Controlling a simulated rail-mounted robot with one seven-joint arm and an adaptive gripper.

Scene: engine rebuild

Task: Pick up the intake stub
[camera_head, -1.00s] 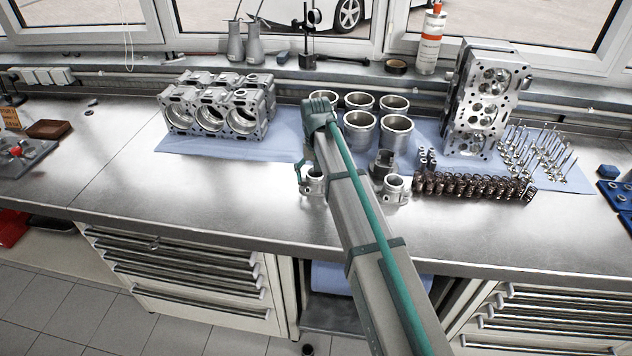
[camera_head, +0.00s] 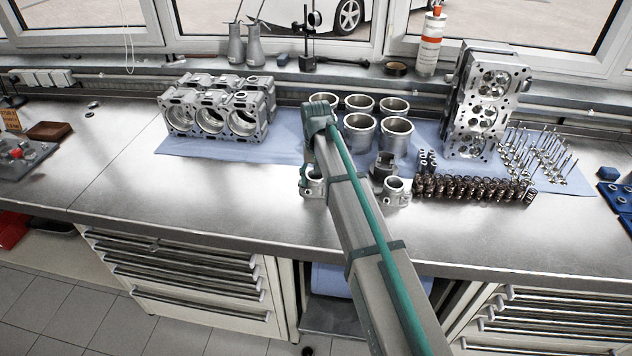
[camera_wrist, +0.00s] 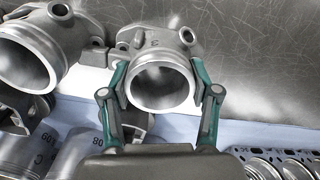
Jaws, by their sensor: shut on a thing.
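The intake stub is a grey cast piece with a round, bright-rimmed mouth and a bolted flange; it fills the middle of the wrist view (camera_wrist: 160,82). My gripper (camera_wrist: 159,76) has its two green-and-grey fingers on opposite sides of the round neck, shut on it. In the head view the held stub (camera_head: 315,188) shows partly behind my arm, near the front of the bench. I cannot tell whether it touches the bench. A second, similar stub stands to its right (camera_head: 394,189) and shows at the left of the wrist view (camera_wrist: 30,58).
Cylinder liners (camera_head: 360,131) stand behind the stubs. A dark piston (camera_head: 383,165) is close to the second stub. Valve springs (camera_head: 475,187) and a cylinder head (camera_head: 484,108) are to the right. An engine block (camera_head: 216,106) is at back left. The front-left bench (camera_head: 180,205) is clear.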

